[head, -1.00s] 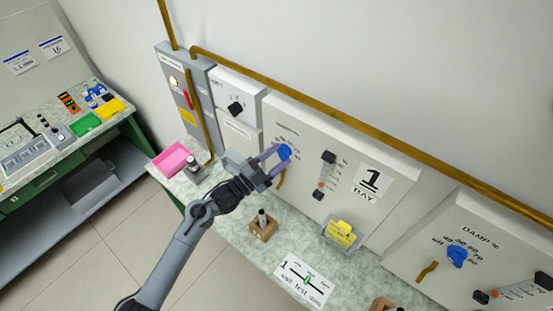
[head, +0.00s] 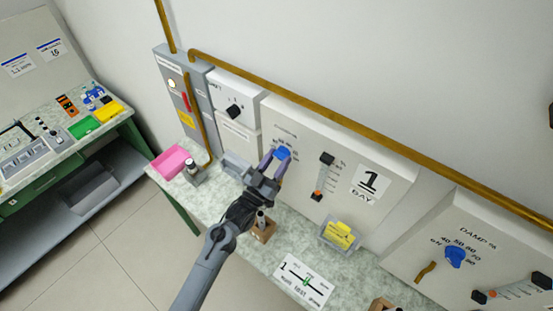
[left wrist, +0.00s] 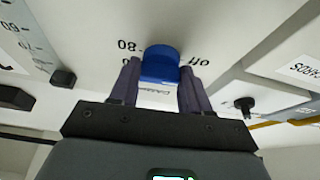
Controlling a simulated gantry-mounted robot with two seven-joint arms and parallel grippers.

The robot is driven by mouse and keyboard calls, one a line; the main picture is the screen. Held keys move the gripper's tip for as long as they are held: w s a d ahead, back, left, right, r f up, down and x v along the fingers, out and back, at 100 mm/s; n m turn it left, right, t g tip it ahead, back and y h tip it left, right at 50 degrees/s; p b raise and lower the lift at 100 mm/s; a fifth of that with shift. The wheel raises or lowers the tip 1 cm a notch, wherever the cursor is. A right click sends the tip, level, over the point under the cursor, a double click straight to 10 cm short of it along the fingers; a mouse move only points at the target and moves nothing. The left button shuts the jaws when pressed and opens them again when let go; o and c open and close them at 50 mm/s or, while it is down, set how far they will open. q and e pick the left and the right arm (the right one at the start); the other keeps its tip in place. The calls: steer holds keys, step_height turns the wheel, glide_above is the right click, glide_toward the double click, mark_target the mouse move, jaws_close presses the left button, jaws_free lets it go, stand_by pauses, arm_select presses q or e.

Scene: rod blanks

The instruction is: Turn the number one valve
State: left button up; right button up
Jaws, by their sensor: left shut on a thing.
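The number one valve is a blue knob (head: 283,153) on the white panel (head: 395,190) with the large "1 BAY" sign (head: 369,185). My left gripper (head: 275,160) comes up to it from below, with one finger on each side. In the left wrist view the blue knob (left wrist: 160,64) sits between the two purple-grey fingers (left wrist: 160,82), which are shut on it. Printing beside it reads "80" on the left and "off" on the right. The gripper hides part of the dial in the head view. My right gripper is not in view.
A vertical slider (head: 326,160) is right of the knob. Below are a wooden block with a peg (head: 264,230), a yellow note holder (head: 341,234) and a test card (head: 304,281) on the bench. A pink tray (head: 172,161) lies left. Another blue knob (head: 455,257) is on the right panel.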

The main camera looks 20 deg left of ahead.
arm_select(q)
steer(key=shift+n+y, duration=0.6)
steer(key=shift+n, duration=0.3)
steer(key=o, duration=1.1)
steer(key=shift+c, duration=0.2)
steer(key=b+v, duration=0.2)
steer(key=v, duration=0.9)
steer(key=shift+b, duration=0.35)
steer(key=shift+f, duration=0.15)
